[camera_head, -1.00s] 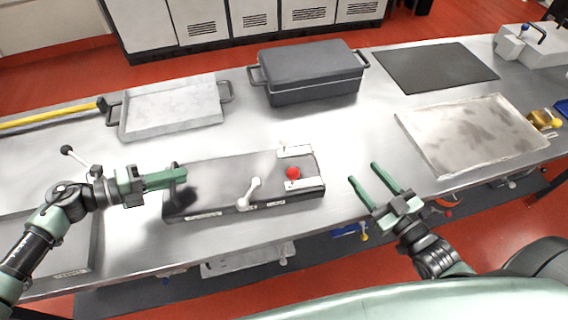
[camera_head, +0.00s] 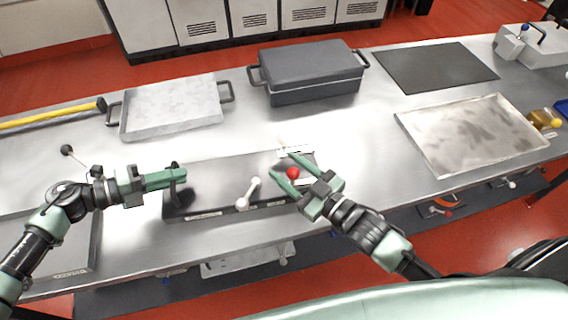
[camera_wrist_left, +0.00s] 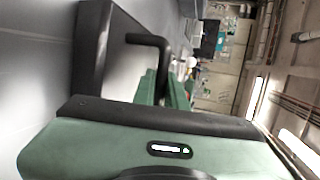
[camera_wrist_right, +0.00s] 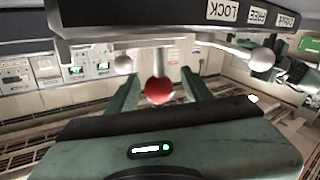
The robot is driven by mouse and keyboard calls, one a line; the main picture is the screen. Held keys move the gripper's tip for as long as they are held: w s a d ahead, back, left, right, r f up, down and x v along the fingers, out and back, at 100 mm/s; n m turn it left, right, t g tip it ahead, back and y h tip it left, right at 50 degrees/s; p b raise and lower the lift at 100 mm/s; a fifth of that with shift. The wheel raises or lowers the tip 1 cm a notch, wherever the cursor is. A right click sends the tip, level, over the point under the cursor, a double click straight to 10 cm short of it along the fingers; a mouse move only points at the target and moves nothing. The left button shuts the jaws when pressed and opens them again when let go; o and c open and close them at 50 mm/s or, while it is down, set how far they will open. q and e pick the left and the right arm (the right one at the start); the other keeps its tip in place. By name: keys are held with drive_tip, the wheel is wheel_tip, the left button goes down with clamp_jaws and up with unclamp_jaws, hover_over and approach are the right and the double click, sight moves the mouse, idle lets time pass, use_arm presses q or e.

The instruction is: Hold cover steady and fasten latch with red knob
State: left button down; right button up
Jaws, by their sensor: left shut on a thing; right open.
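The dark cover (camera_head: 222,176) lies flat on the steel bench in the head view. A latch with a red knob (camera_head: 293,173) is at its right end; the knob also shows in the right wrist view (camera_wrist_right: 159,90). My left gripper (camera_head: 179,177) is shut on the black handle (camera_wrist_left: 150,42) at the cover's left end. My right gripper (camera_head: 277,164) is open, with its fingers on either side of the red knob. In the right wrist view the knob sits between the fingers, with a gap to each. The latch plate is partly hidden by my right gripper.
A lever with white ball ends (camera_head: 248,192) is on the cover's front middle. Labels (camera_wrist_right: 258,15) run along the cover's edge. A grey tray (camera_head: 170,108), a dark lidded box (camera_head: 310,75) and a stained tray (camera_head: 470,135) stand further back and right.

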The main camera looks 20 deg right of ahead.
drive_tip(key=shift+x, duration=0.75)
clamp_jaws()
idle(0.9)
